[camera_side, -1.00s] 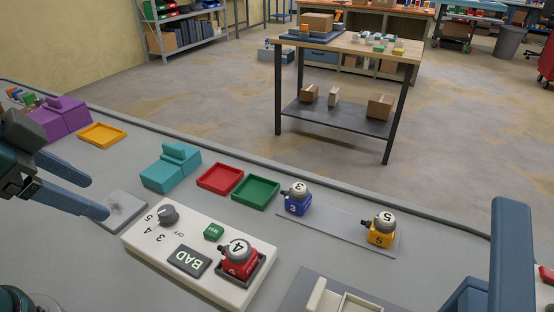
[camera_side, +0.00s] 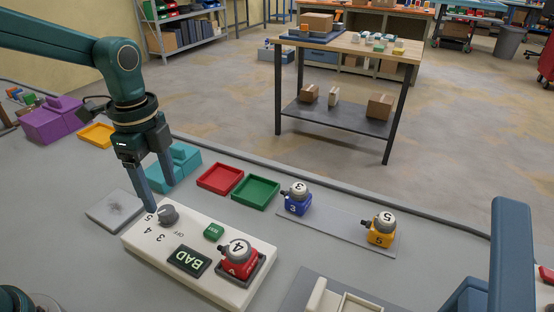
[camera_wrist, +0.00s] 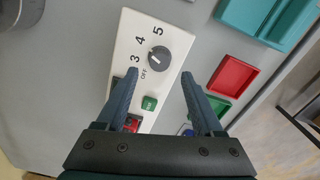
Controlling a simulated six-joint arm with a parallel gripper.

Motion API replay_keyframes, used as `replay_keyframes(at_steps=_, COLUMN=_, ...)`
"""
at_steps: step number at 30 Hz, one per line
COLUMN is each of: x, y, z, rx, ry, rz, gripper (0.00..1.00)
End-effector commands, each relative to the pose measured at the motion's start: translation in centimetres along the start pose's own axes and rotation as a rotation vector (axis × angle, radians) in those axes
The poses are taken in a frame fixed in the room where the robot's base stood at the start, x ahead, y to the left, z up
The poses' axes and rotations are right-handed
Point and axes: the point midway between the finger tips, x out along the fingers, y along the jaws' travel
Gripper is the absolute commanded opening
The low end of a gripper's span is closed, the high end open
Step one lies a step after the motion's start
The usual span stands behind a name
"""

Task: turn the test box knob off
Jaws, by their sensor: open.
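The white test box (camera_side: 215,278) lies on the bench with a dark grey knob (camera_side: 168,215), the labels 3, 4, 5 and OFF around it, a green button (camera_side: 213,231) and a display (camera_side: 189,261) reading BAD. A red box marked 4 (camera_side: 240,260) sits in its recess. The knob also shows in the wrist view (camera_wrist: 159,58), with OFF beside it; I cannot tell surely which label its pale mark points at. My gripper (camera_side: 161,198) is open and empty, pointing down just above and behind the knob. In the wrist view its fingers (camera_wrist: 160,77) are spread to either side, apart from the knob.
A teal block (camera_side: 170,168), a red tray (camera_side: 220,178) and a green tray (camera_side: 256,192) stand behind the test box. A blue box (camera_side: 297,200) and a yellow box (camera_side: 381,230) sit on a grey strip. A grey pad (camera_side: 115,211) lies to the left.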

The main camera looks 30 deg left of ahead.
Motion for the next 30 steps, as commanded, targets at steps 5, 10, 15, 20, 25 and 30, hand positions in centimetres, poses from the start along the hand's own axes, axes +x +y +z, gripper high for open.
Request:
replay_keyframes(at_steps=5, x=2.2, y=0.2, z=0.1, rx=-0.002, ry=-0.002, rz=0.007, gripper=0.69)
replay_keyframes(at_steps=10, x=4.1, y=0.1, z=0.1, rx=-0.003, ry=-0.001, rz=0.004, gripper=0.69)
replay_keyframes(at_steps=15, x=4.9, y=0.1, z=0.1, rx=-0.003, ry=-0.001, rz=0.002, gripper=0.69)
replay_keyframes(at_steps=20, x=4.9, y=0.1, z=0.1, rx=-0.003, ry=-0.001, rz=0.000, gripper=0.69)
replay_keyframes(at_steps=25, x=4.9, y=0.1, z=0.1, rx=-0.003, ry=-0.001, rz=0.000, gripper=0.23)
replay_keyframes(at_steps=30, x=4.8, y=0.1, z=0.0, rx=-0.003, ry=0.000, rz=0.000, gripper=0.00)
